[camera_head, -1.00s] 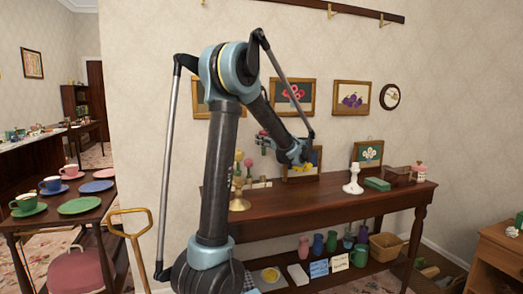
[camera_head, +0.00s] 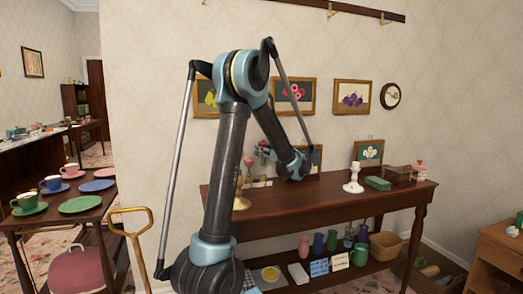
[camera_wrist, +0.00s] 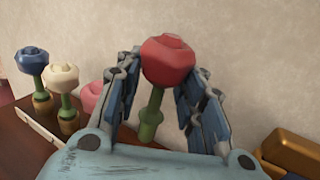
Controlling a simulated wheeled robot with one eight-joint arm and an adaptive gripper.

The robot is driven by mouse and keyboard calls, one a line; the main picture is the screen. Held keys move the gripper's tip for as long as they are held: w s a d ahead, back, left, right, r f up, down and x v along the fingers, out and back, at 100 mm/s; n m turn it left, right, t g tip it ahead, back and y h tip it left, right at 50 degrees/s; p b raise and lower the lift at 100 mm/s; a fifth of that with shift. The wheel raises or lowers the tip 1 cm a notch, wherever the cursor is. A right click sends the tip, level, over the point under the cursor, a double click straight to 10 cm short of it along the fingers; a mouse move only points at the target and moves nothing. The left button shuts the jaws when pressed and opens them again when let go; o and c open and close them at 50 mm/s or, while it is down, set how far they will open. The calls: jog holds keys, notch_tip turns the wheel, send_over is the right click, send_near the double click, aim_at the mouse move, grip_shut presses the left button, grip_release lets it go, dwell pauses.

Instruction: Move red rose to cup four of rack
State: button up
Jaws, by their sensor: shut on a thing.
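My gripper (camera_wrist: 158,95) is shut on the red rose (camera_wrist: 168,60) in the wrist view. The rose is upright, its bloom above the fingers and its green stem (camera_wrist: 151,118) between them; the stem's lower end is partly hidden. In the head view my gripper (camera_head: 268,158) is small, over the left part of the long table. The rack (camera_wrist: 35,123) lies to the left in the wrist view, mostly hidden. A blue rose (camera_wrist: 32,60), a cream rose (camera_wrist: 62,78) and a pink rose (camera_wrist: 91,96) stand there in a row. Cup numbers cannot be read.
The long wooden table (camera_head: 330,203) stands against the wall. Framed pictures lean behind. Several vases and a basket (camera_head: 386,244) fill the shelf below.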

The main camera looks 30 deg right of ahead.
aim_at(263, 159)
jog(key=shift+f, duration=1.9)
jog(key=shift+s+f, duration=0.1)
jog(key=shift+f, duration=1.9)
dwell(0.5)
jog(key=o, duration=1.2)
jog(key=shift+c, duration=0.2)
jog(key=s, duration=0.4)
jog(key=s+d, duration=0.1)
jog(key=s, duration=0.3)
jog(key=s+d, duration=0.1)
jog(key=s, duration=0.2)
jog(key=shift+s+d, duration=0.1)
jog(key=shift+s, duration=0.3)
